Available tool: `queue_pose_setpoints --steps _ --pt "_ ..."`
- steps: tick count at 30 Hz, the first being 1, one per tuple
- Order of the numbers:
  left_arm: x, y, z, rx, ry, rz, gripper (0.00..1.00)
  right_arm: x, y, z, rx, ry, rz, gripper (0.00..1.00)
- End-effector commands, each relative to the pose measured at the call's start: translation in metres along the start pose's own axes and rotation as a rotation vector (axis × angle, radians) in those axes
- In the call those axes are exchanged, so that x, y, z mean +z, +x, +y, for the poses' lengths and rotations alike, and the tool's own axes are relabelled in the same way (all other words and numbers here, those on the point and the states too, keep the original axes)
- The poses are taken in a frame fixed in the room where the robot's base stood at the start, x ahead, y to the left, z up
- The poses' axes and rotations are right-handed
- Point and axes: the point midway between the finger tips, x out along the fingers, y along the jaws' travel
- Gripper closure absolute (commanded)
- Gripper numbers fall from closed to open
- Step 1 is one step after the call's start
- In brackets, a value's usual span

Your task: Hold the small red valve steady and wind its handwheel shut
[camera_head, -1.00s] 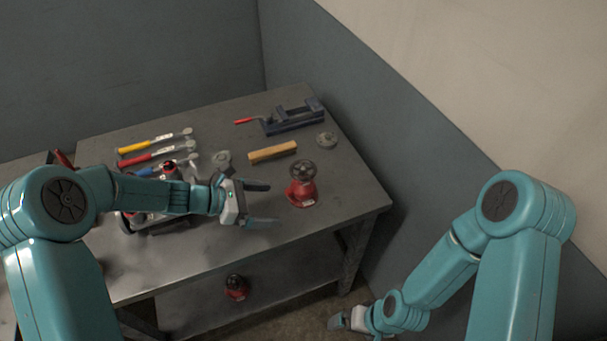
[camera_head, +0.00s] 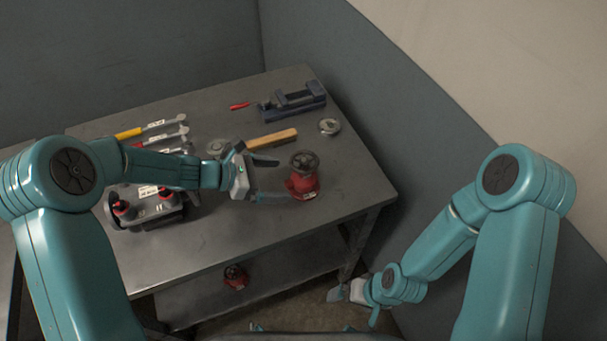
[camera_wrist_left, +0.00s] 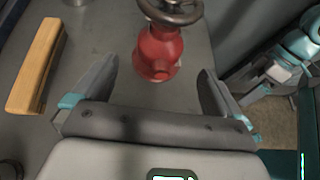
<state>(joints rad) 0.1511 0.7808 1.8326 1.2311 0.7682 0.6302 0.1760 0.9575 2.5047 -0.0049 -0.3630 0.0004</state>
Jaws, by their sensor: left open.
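A red valve (camera_head: 301,185) with a dark handwheel (camera_head: 304,161) on top stands upright on the workbench. My left gripper (camera_head: 272,179) is open and level just left of it, fingers pointing at it. In the left wrist view the valve body (camera_wrist_left: 158,52) shows ahead, between the lines of the two open fingers, with the handwheel (camera_wrist_left: 170,10) cut by the top edge. Nothing is gripped. A second red valve (camera_head: 235,277) sits on the lower shelf. My right gripper (camera_head: 350,293) hangs low beside the bench's right end, far from the valve; its jaws are too small to read.
A wooden bar (camera_head: 272,139), a round metal part (camera_head: 329,126) and a dark blue vise (camera_head: 293,101) lie behind the valve. Hammers (camera_head: 150,130) lie at back left. A grey carrier (camera_head: 147,208) with red-topped items stands at left. The bench front is clear.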

Motion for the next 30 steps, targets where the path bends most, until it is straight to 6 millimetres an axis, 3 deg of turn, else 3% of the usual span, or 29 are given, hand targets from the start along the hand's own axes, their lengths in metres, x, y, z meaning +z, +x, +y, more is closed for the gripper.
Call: queue_pose_setpoints --steps 6,12,26,30 --pt "-0.004 0.04 0.0 -0.003 0.001 0.0 0.0 0.0 0.02 0.007 0.0 0.0 0.0 0.02" --pt "-0.002 0.064 0.002 0.0 0.001 0.0 0.0 -0.001 0.034 0.012 0.0 0.0 0.0 0.02" --pt "0.001 0.074 0.004 0.0 0.0 0.0 0.0 -0.001 0.037 0.013 0.0 0.0 0.0 0.02" --pt "0.001 0.074 0.004 0.0 0.0 0.0 0.42 -0.001 0.037 0.013 0.0 0.0 0.0 0.02"
